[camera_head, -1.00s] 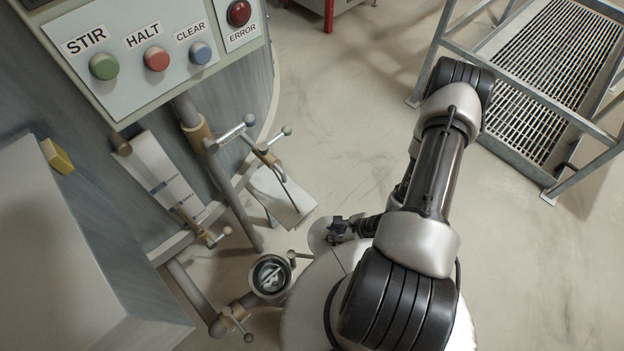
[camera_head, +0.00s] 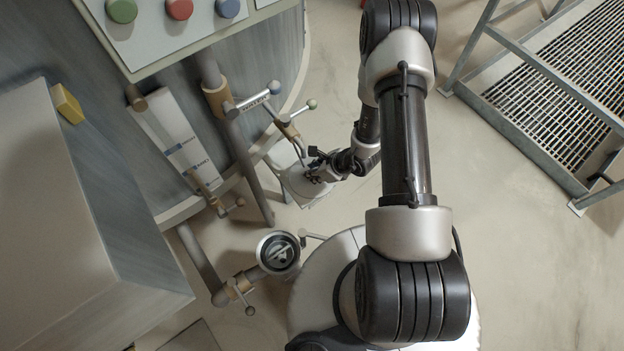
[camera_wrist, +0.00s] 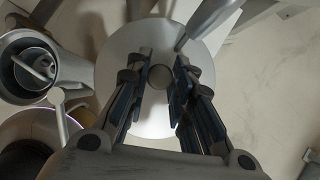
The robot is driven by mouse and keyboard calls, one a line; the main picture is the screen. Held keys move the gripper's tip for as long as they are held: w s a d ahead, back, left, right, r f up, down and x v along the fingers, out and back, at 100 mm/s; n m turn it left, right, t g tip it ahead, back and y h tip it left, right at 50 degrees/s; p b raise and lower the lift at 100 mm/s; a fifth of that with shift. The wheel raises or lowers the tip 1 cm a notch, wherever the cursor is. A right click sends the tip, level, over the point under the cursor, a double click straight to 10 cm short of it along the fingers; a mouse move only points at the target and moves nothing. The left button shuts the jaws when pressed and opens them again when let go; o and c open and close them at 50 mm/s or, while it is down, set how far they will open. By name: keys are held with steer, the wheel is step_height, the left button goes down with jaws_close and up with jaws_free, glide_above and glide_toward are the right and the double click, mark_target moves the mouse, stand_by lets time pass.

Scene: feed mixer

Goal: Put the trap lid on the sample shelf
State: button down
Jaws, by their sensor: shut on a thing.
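The trap lid, a round flat grey disc (camera_head: 308,194) with a knob, shows in the head view beside the pipes, partly hidden by my arm's end. In the wrist view the disc (camera_wrist: 113,72) fills the middle. My gripper (camera_wrist: 161,77) is shut on the lid's round knob, one finger on each side. It also shows small in the head view (camera_head: 316,172). The open trap cup (camera_head: 278,252) stands below and left of the lid, with a cross-shaped piece inside. A flat grey plate (camera_head: 281,155) lies partly behind the lid; I cannot tell if it is the sample shelf.
Valve pipes with lever handles (camera_head: 252,101) stand close to the lid on the left. A large grey box (camera_head: 60,230) with a yellow block (camera_head: 67,104) is at the left. A metal step with grating (camera_head: 560,90) is at the right. The floor between is clear.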

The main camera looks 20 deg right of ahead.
steer(key=f+b, duration=0.1)
steer(key=f, duration=0.1)
steer(key=f+b, duration=0.1)
steer(key=f, duration=0.1)
steer(key=f+b, duration=0.1)
steer(key=f, duration=0.1)
steer(key=shift+w+a+f, duration=0.1)
steer(key=shift+w+f, duration=0.25)
steer(key=shift+w+f+b, duration=0.2)
steer(key=shift+f+b, duration=0.1)
steer(key=shift+r, duration=0.15)
steer(key=c, duration=1.4)
jaws_free()
